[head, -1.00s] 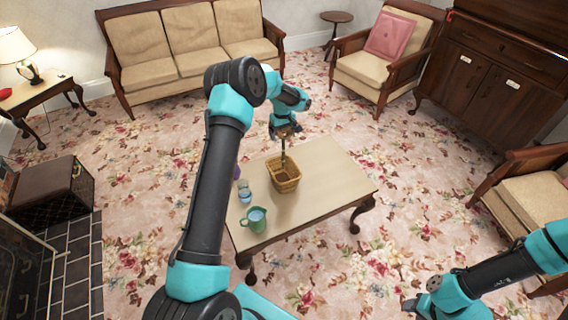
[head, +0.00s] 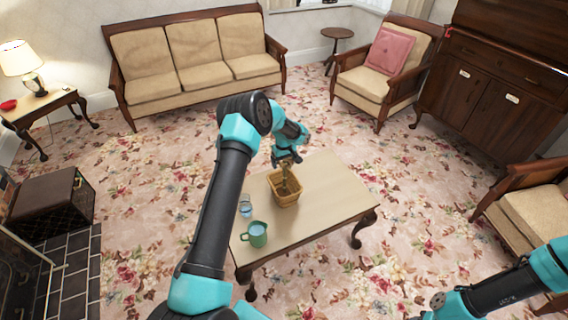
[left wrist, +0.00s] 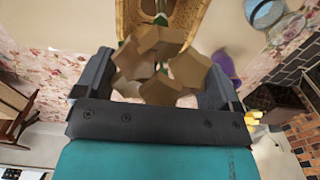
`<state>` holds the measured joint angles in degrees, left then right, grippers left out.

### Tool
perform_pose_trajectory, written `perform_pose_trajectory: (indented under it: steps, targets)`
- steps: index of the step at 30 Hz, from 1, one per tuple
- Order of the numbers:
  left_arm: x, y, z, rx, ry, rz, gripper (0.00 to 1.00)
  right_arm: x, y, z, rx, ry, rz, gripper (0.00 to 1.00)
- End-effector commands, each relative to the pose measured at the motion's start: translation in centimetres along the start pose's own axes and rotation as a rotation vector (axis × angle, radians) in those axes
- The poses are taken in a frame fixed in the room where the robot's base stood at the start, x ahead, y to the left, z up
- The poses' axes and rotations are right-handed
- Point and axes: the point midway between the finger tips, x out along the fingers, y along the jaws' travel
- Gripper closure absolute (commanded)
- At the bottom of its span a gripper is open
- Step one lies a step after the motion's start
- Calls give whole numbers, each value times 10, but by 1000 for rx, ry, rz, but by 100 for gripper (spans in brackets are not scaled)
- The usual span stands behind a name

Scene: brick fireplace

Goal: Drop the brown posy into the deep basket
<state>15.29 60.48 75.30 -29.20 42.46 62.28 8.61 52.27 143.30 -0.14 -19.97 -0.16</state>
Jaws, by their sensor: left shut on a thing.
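My left gripper (head: 286,160) is shut on the brown posy (head: 288,181), just above the deep basket. In the left wrist view the posy's brown blooms (left wrist: 160,70) fill the space between the two fingers, and a bit of green stem points toward the basket. The deep basket (head: 286,201) is woven tan wicker and stands on the coffee table; its wall also shows in the left wrist view (left wrist: 188,18). In the head view the posy's lower part overlaps the basket opening. My right gripper (head: 418,309) is at the bottom edge, mostly cut off.
A purple thing (left wrist: 226,65) shows in the left wrist view. The table's right side is clear.

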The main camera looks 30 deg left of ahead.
Motion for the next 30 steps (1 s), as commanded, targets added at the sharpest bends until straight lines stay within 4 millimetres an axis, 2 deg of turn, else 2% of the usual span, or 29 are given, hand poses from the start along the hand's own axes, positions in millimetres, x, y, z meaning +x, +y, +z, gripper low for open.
perform_pose_trajectory:
  steps: [3,30]
  targets:
    - [10,0,0,0,0,1,35,0,0,0,0,0,0,57]
    - [22,0,-1,0,2,1,35,0,0,0,0,0,0,57]
